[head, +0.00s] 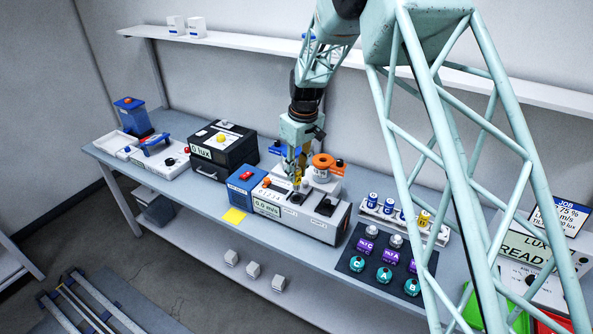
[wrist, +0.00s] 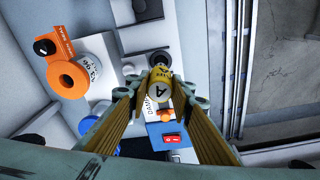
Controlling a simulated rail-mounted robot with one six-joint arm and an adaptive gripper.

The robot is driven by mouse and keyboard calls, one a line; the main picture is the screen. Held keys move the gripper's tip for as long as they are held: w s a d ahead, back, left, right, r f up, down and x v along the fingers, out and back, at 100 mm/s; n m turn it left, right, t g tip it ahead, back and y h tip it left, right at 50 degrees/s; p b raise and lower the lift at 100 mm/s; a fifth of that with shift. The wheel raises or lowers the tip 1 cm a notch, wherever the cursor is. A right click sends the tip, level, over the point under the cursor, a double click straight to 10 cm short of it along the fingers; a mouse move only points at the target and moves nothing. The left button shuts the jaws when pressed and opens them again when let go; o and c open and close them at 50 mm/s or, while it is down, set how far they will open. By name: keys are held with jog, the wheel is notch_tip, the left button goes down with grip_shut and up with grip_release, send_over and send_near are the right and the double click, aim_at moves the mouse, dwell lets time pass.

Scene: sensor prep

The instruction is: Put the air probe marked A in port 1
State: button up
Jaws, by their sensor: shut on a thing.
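My gripper (head: 297,172) is shut on the yellow air probe (wrist: 160,86), whose pale top is marked A in the wrist view. The probe hangs between the fingers, over the grey-and-white air unit (head: 312,228) with the 0.0 m/s display (head: 266,207). One dark round port (wrist: 158,58) lies right at the probe's far end, partly hidden by it. I cannot tell whether the probe's tip is inside it. Another dark port (head: 325,207) is uncovered to the right. The port numbers are too small to read.
An orange ring-shaped part (wrist: 72,78) stands close behind the gripper on the unit. A blue box with a red switch (head: 245,177) adjoins the unit. A rack (head: 385,214) holds blue and yellow probes, and a dark mat (head: 352,263) holds purple and teal pieces at right.

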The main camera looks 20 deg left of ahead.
aim_at(297, 185)
jog(key=shift+f+b, duration=0.35)
jog(key=shift+f, duration=1.4)
jog(key=shift+f+b, duration=1.4)
jog(key=shift+b, duration=0.55)
dwell(4.3)
